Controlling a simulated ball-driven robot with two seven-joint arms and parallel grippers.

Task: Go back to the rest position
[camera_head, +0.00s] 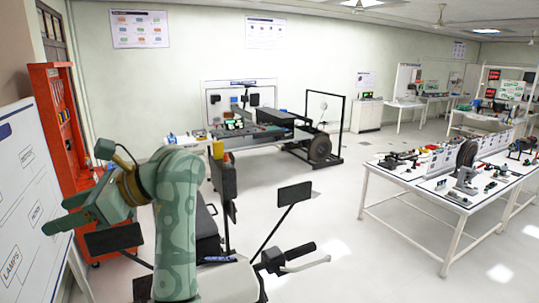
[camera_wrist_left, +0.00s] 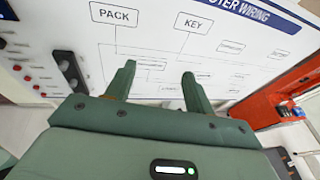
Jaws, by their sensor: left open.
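My left gripper (camera_head: 56,214) is raised at the left of the head view, its fingers pointing left towards a white wiring board (camera_head: 20,165). In the left wrist view the two green fingers (camera_wrist_left: 158,78) stand apart with nothing between them. The board (camera_wrist_left: 235,60) fills the space beyond them, with PACK and KEY labels. I cannot tell the exact gap between fingertips and board. My right gripper is in neither view.
A handlebar (camera_head: 297,252) and a mirror (camera_head: 294,194) stand right of my left arm. A red cabinet (camera_head: 62,130) is behind the gripper. A white table (camera_head: 410,182) with parts is at the right. Open floor (camera_head: 335,215) lies between.

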